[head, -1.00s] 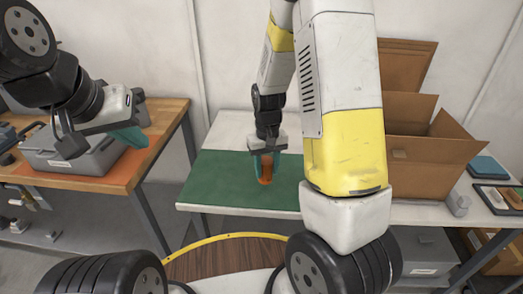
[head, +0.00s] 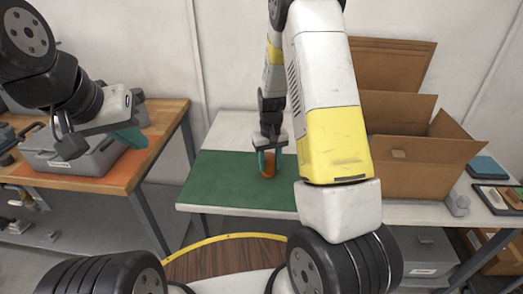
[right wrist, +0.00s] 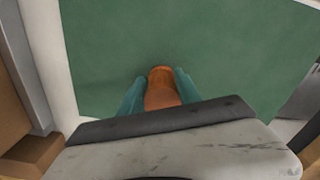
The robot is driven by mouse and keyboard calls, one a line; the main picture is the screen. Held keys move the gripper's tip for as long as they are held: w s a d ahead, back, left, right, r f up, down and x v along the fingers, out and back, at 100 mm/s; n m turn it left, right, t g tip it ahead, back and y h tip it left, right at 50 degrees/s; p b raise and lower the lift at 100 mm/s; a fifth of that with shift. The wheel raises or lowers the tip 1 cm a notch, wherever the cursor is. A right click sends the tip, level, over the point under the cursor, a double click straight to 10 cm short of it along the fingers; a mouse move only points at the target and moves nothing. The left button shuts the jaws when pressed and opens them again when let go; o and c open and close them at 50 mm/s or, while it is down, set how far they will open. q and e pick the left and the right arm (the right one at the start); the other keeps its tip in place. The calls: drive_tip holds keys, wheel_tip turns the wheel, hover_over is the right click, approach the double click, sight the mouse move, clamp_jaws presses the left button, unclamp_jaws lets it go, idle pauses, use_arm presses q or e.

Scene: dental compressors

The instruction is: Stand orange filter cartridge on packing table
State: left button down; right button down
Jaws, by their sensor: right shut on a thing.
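The orange filter cartridge (head: 268,165) is upright at the green mat (head: 225,180) on the white packing table (head: 235,124). Its lower end is at or just above the mat; I cannot tell whether it touches. My right gripper (head: 267,160) is shut on the cartridge from above. In the right wrist view the cartridge (right wrist: 161,88) sits between the two teal fingers (right wrist: 160,92), with green mat around it. My left gripper (head: 130,138) is at the left, over the wooden bench near a grey case; its fingers are partly hidden, so its opening is unclear.
An open cardboard box (head: 425,155) stands on the table to the right of my right arm. A wooden bench (head: 165,125) with a grey case (head: 75,160) is at the left. A dark tray (head: 497,198) lies at the far right. The mat left of the cartridge is clear.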

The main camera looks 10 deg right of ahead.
drive_tip(key=shift+f, duration=0.15)
drive_tip(key=c, duration=0.8)
unclamp_jaws()
drive_tip(key=shift+c, duration=0.2)
wheel_tip(320, 180, up, 12)
drive_tip(key=shift+r, duration=0.15)
drive_tip(key=s+a+r+t+y, duration=0.1)
drive_tip(key=s+r+t+y, duration=0.15)
drive_tip(key=s+r, duration=1)
drive_tip(key=s+a+r+t, duration=0.1)
drive_tip(key=s+r+t, duration=0.2)
drive_tip(key=s+r, duration=0.3)
drive_tip(key=s, duration=0.4)
drive_tip(key=shift+s+a+m+t, duration=0.2)
drive_tip(key=shift+s+m+t, duration=0.1)
drive_tip(key=shift+t, duration=0.05)
